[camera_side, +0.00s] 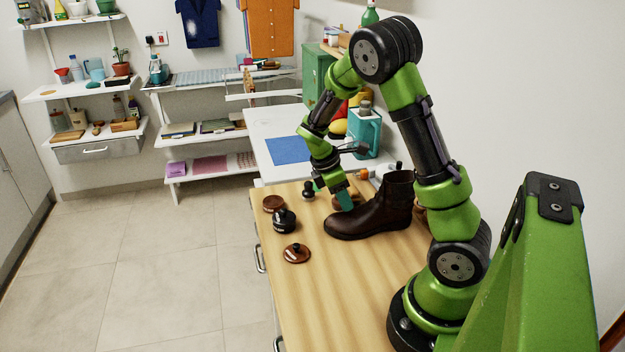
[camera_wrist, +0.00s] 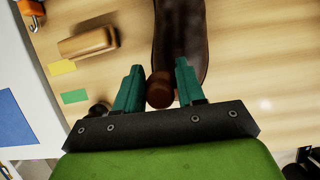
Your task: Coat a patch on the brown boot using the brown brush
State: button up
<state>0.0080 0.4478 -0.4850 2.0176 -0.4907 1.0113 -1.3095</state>
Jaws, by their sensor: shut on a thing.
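The brown boot (camera_side: 380,212) stands upright on the wooden table, its toe pointing left. Its dark brown leather also shows at the top of the wrist view (camera_wrist: 180,35). My gripper (camera_side: 346,201) is low over the boot's toe side, pointing down. In the wrist view my gripper (camera_wrist: 158,70) has its teal fingers around a round brown knob (camera_wrist: 160,92), which looks like the handle of the brown brush. The brush's lower part is hidden, so I cannot tell whether it touches the boot.
Left of the boot are a black round pot (camera_side: 284,221), a brown disc (camera_side: 272,203), a brown knobbed lid (camera_side: 297,254) and a black knobbed piece (camera_side: 307,190). A wooden block-like brush (camera_wrist: 87,43) and yellow (camera_wrist: 62,67) and green (camera_wrist: 75,97) cards lie nearby. The table's front is clear.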

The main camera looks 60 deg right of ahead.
jog(key=shift+s+a+f, duration=0.4)
jog(key=shift+a+f, duration=0.05)
jog(key=shift+a, duration=0.05)
jog(key=shift+s+a+f, duration=0.1)
jog(key=shift+s+a, duration=0.7)
jog(key=shift+a, duration=0.15)
jog(key=shift+s+a+f, duration=0.1)
jog(key=shift+s+a, duration=0.65)
jog(key=shift+a, duration=0.2)
jog(key=shift+w+d+r, duration=0.1)
jog(key=shift+w+d, duration=0.9)
jog(key=shift+d, duration=0.2)
jog(key=shift+w+d, duration=0.95)
jog(key=shift+d, duration=0.25)
jog(key=shift+r, duration=4.15)
jog(key=shift+d, duration=0.35)
jog(key=shift+f, duration=0.1)
